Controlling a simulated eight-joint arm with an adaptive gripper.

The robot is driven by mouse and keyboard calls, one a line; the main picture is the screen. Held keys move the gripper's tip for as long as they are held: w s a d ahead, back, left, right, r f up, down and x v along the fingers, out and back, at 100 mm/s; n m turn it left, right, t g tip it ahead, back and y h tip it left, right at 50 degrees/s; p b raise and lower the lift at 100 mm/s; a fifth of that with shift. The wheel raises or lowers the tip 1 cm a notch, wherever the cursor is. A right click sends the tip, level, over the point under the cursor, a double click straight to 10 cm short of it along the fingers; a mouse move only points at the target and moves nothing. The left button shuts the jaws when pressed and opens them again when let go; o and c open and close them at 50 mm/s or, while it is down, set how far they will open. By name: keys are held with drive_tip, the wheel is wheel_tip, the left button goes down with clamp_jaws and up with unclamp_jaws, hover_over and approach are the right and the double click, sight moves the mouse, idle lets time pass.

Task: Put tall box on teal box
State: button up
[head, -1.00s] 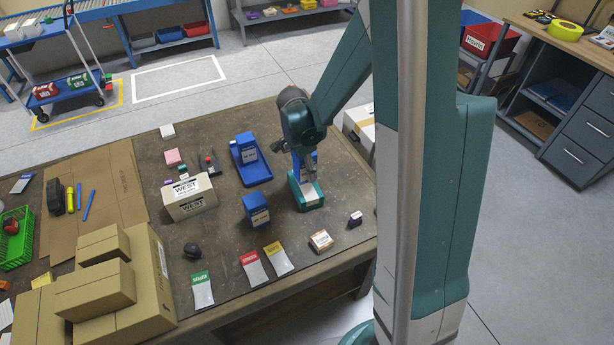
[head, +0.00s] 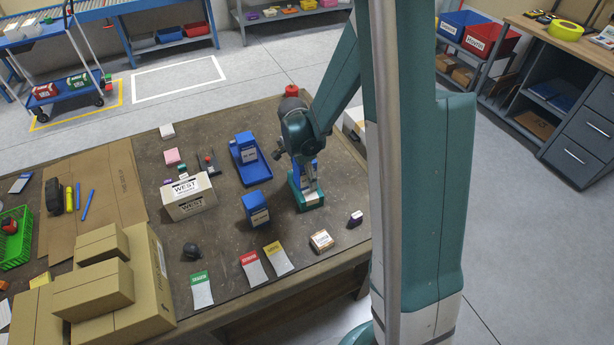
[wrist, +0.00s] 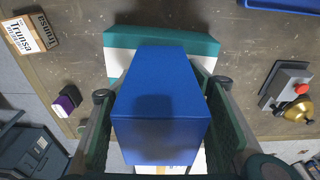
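The tall box (wrist: 160,85) is blue and fills the middle of the wrist view. My gripper (wrist: 162,98) has one finger close along each of its sides and appears shut on it. The teal box (wrist: 205,42), teal with a white band, lies directly behind the tall box in the wrist view. In the head view, the tall box (head: 310,166) is upright over the teal box (head: 311,198), partly hidden by my gripper. I cannot tell whether their surfaces touch.
Another blue box (head: 257,210) stands left of the teal box. Behind it is a blue tray (head: 262,174) holding a blue box (head: 245,146). A white WEST box (head: 188,205) is further left.

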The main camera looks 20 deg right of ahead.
drive_tip(key=shift+r, duration=0.15)
idle(0.3)
drive_tip(key=shift+a+r+p, duration=0.3)
drive_tip(key=shift+r, duration=1.7)
drive_tip(key=shift+a+r+p, duration=0.25)
drive_tip(key=shift+a+r, duration=0.05)
drive_tip(key=shift+r, duration=1.65)
drive_tip(key=shift+a+r+p, duration=0.3)
drive_tip(key=shift+r, duration=1.7)
drive_tip(key=shift+s+a+r, duration=0.15)
drive_tip(key=shift+s+r, duration=0.05)
drive_tip(key=shift+r, duration=0.2)
drive_tip(key=s+a+r+n+t+y, duration=0.1)
drive_tip(key=s+a+r+n+t, duration=0.2)
drive_tip(key=s+r+n, duration=0.5)
drive_tip(key=s+a+r+n+t, duration=0.4)
drive_tip(key=s+r+n, duration=0.5)
drive_tip(key=s, duration=0.4)
drive_tip(key=shift+s+a+n+y, duration=0.4)
drive_tip(key=shift+a+n, duration=0.1)
drive_tip(key=shift+a, duration=0.15)
